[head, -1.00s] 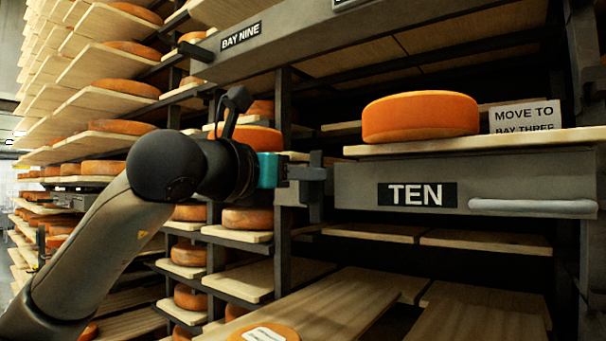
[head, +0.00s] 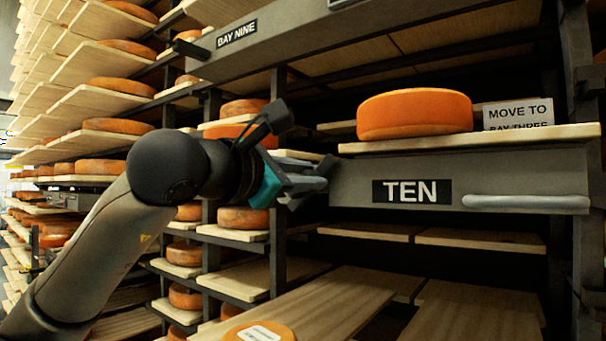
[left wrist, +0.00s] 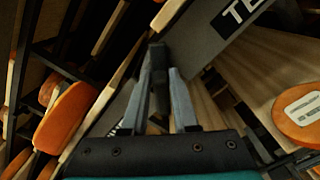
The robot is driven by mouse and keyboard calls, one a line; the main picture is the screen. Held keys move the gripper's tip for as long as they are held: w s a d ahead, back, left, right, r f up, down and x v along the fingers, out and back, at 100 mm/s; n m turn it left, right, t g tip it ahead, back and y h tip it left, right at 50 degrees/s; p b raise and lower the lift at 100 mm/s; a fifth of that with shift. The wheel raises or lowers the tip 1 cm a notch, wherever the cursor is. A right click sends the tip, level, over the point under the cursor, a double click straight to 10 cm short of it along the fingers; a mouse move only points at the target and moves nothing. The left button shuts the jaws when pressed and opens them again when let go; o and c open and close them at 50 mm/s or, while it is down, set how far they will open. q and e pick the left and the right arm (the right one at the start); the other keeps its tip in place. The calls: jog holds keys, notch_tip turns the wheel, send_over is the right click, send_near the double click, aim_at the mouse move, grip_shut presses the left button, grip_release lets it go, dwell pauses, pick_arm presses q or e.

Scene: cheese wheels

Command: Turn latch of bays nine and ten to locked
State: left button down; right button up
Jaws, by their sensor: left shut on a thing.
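The dark latch (head: 329,163) of the drawer front marked TEN (head: 350,190) sits at its left end and is tilted, its upper end leaning right. My left gripper (head: 312,184) is shut on this latch and is rolled over with it. In the left wrist view the two grey fingers (left wrist: 160,75) close on either side of the dark latch (left wrist: 157,55). The fingers partly hide it. A dark bar, seemingly the bay nine latch (head: 190,48), is at the left end of the beam labelled BAY NINE (head: 236,35). My right gripper is not in view.
A pale handle (head: 525,202) is on the front's right. A labelled cheese (head: 258,332) lies below. Shelves of cheese fill the left.

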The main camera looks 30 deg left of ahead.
pick_arm(q)
jog(key=m, duration=0.4)
jog(key=shift+d+f+m, duration=0.25)
jog(key=shift+f+m, duration=0.05)
jog(key=shift+m, duration=0.1)
jog(key=m, duration=0.4)
jog(key=shift+d+f, duration=0.1)
jog(key=shift+f, duration=0.25)
jog(key=shift+m, duration=0.3)
jog(key=c, duration=0.8)
grip_release()
jog(key=shift+o, duration=0.2)
jog(key=s+a+b, duration=0.1)
jog(key=s+b, duration=0.2)
jog(key=s, duration=1.2)
jog(key=shift+s+a, duration=0.15)
jog(key=shift+f, duration=0.1)
